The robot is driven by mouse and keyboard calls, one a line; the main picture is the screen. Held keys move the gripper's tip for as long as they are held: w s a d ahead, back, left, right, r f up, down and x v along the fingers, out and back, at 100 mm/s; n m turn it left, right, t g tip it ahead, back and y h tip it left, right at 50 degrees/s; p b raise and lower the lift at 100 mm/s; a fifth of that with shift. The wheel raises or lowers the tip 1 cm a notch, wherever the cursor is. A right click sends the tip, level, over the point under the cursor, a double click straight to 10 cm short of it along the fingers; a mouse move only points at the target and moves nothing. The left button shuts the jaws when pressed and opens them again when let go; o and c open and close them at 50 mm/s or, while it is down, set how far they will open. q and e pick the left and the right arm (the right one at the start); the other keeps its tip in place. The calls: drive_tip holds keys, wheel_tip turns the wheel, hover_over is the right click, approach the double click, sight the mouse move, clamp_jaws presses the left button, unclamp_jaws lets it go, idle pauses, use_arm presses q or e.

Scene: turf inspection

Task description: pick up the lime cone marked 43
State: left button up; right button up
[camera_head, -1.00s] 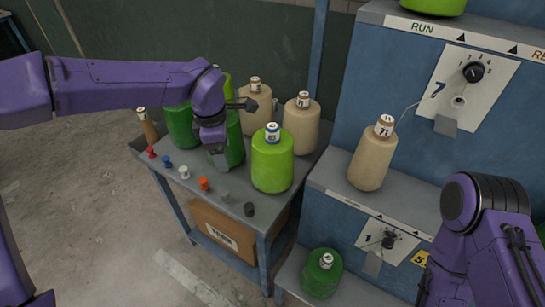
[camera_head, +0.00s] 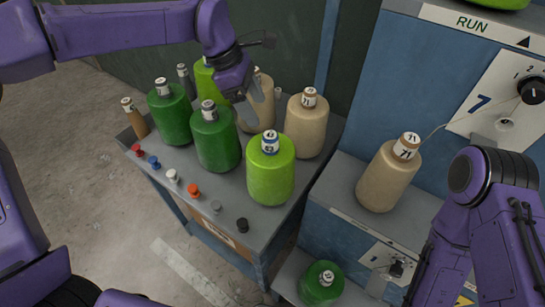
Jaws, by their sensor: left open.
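A lime cone (camera_head: 270,176) with a blue-ringed top stands upright at the front right of the grey cart. Its top label is too small to read surely. A second lime cone (camera_head: 205,80) stands at the back, partly hidden by my left arm. My left gripper (camera_head: 262,104) is open and empty, with its fingers pointing down. It appears above and behind the front lime cone, in front of a tan cone (camera_head: 257,112) in the picture, apart from the lime cone. My right arm is at the right edge, and its gripper is out of view.
Dark green cones (camera_head: 215,145) (camera_head: 170,118) stand left of the front lime cone, and a tan cone (camera_head: 305,130) stands behind it. Small coloured pegs line the cart's front edge (camera_head: 205,222). A tan cone marked 71 (camera_head: 386,182) sits on the blue machine.

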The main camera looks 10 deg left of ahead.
sight(270, 134)
use_arm(q)
drive_tip(key=f, duration=0.1)
drive_tip(key=d+f, duration=0.1)
drive_tip(key=s+f, duration=0.1)
drive_tip(key=shift+d+f+p, duration=0.15)
drive_tip(key=shift+d+p, duration=0.15)
drive_tip(key=shift+p, duration=0.1)
drive_tip(key=p+x, duration=0.2)
drive_tip(key=x, duration=0.3)
drive_tip(key=shift+s+d, duration=0.15)
drive_tip(key=shift+s, duration=0.05)
drive_tip(key=shift+d+f, duration=0.2)
drive_tip(key=shift+a, duration=0.1)
clamp_jaws()
drive_tip(key=shift+w+r, duration=0.1)
use_arm(e)
drive_tip(key=r, duration=0.3)
drive_tip(key=shift+s+r, duration=0.1)
drive_tip(key=shift+s, duration=0.2)
